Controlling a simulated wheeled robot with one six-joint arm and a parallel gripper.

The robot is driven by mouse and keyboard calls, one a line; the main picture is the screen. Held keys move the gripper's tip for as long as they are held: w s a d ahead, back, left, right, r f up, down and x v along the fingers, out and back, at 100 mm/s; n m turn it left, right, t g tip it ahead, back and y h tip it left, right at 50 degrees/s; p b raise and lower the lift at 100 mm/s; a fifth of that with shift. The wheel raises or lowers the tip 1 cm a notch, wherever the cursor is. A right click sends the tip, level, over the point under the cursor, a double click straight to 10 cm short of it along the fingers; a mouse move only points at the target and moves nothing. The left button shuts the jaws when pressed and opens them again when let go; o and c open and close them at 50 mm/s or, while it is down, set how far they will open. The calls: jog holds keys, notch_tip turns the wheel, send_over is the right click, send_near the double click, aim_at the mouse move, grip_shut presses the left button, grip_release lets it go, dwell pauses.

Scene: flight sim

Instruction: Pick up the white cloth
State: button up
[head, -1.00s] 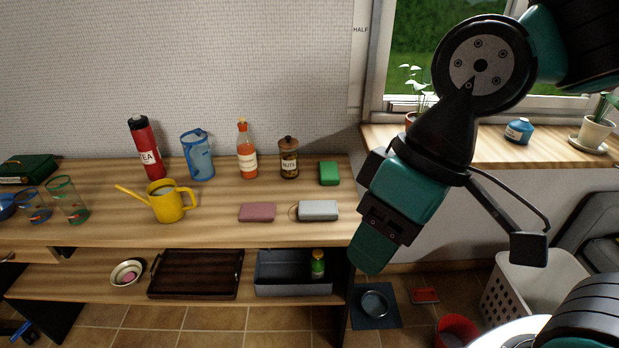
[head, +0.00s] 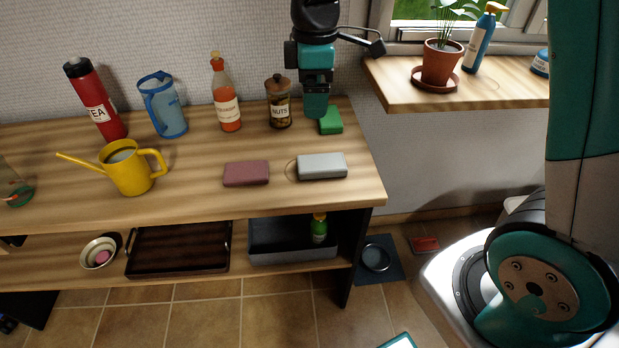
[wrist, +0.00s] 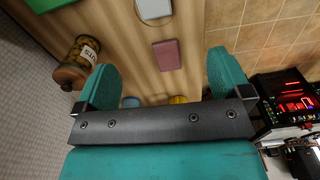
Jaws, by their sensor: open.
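The white cloth (head: 322,166) is a pale grey-white folded block lying flat near the right front of the wooden tabletop. It also shows at the top edge of the wrist view (wrist: 154,9), partly cut off. My gripper (head: 316,112) is above the back right of the table, by the green cloth, behind and above the white cloth. In the wrist view my gripper (wrist: 165,75) has its two teal fingers spread wide with nothing between them. The white cloth is apart from the fingers.
A dusty pink cloth (head: 246,173) lies left of the white one, and a green cloth (head: 330,121) behind it. A nuts jar (head: 279,103), orange bottle (head: 226,98), blue jug (head: 163,106) and yellow watering can (head: 128,168) stand on the tabletop (head: 215,202).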

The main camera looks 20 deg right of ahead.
send_over(310, 162)
jog(key=shift+n, duration=0.3)
jog(key=f, duration=1.3)
jog(key=shift+s+d, duration=0.1)
jog(key=shift+d, duration=0.1)
jog(key=shift+a+f, duration=0.15)
jog(key=shift+f, duration=2.6)
jog(key=c, duration=1)
jog(key=shift+r, duration=0.1)
